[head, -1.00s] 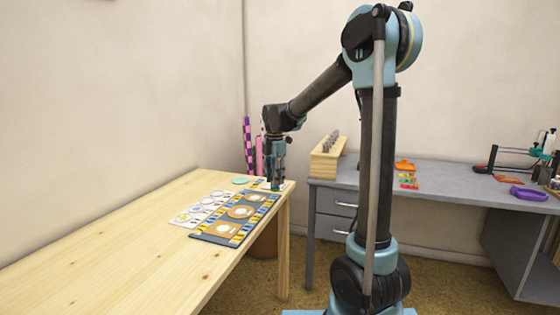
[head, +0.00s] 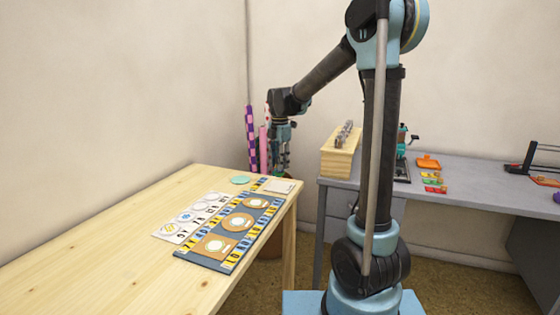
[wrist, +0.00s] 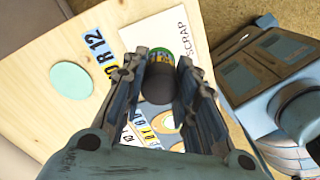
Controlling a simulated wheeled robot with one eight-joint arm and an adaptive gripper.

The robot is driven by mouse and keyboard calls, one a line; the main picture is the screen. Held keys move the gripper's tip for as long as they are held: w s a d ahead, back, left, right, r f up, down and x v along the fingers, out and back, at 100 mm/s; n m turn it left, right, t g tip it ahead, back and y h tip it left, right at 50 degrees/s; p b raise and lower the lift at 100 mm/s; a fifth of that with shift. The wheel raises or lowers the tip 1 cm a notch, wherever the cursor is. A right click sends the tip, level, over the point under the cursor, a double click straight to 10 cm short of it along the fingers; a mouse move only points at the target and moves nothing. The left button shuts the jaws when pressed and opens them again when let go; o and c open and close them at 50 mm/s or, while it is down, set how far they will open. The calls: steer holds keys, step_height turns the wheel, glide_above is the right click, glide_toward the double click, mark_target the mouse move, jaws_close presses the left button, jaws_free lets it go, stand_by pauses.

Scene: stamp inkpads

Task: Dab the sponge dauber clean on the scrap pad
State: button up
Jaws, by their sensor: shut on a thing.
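My gripper (wrist: 158,88) is shut on the sponge dauber (wrist: 160,85), a dark cylinder with a green and yellow band near its far end. In the head view my gripper (head: 281,172) hangs over the far right corner of the wooden table, just above the scrap pad (head: 281,187). The scrap pad is a white square; in the wrist view it is a white sheet (wrist: 190,22) marked SCRAP, beyond the dauber. The dauber's tip appears apart from the pad, but the gap is hard to judge.
A blue mat (head: 200,258) with numbered strips and several tan squares lies beside the pad. A white sheet with circles (head: 188,222) is left of it. A teal disc (head: 240,180) lies near the far edge. The table's left side is clear. A grey desk (head: 455,175) stands right.

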mark_target(280, 172)
steer(key=shift+f, duration=2.05)
steer(key=shift+s+f, duration=0.1)
steer(key=shift+f, duration=0.45)
steer(key=shift+r, duration=0.6)
stand_by(0.5)
steer(key=shift+r, duration=2.25)
steer(key=shift+f, duration=0.15)
steer(key=shift+f, duration=2.15)
steer(key=shift+f, duration=0.45)
